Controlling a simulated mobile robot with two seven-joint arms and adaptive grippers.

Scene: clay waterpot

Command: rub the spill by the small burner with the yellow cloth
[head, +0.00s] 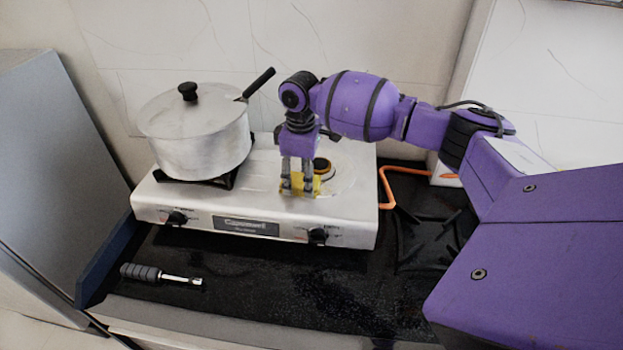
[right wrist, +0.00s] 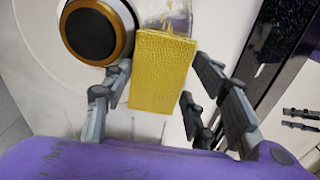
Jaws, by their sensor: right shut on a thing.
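The yellow cloth (head: 298,184) is a small block-like pad on the front of the white stove top, just in front of the small burner (head: 323,167). My right gripper (head: 297,188) points down and is shut on the cloth. In the right wrist view the cloth (right wrist: 163,72) lies between the fingers, beside the round burner with its dark centre and orange ring (right wrist: 97,31). A glossy, pale spill (right wrist: 176,14) with yellowish streaks shows at the cloth's far edge, right of the burner. The cloth hides part of that area. My left gripper is not in view.
A lidded pot (head: 196,132) stands on the left burner, its dark handle pointing toward my right arm. An orange hose (head: 400,170) runs right of the stove (head: 250,210). The wall is close behind.

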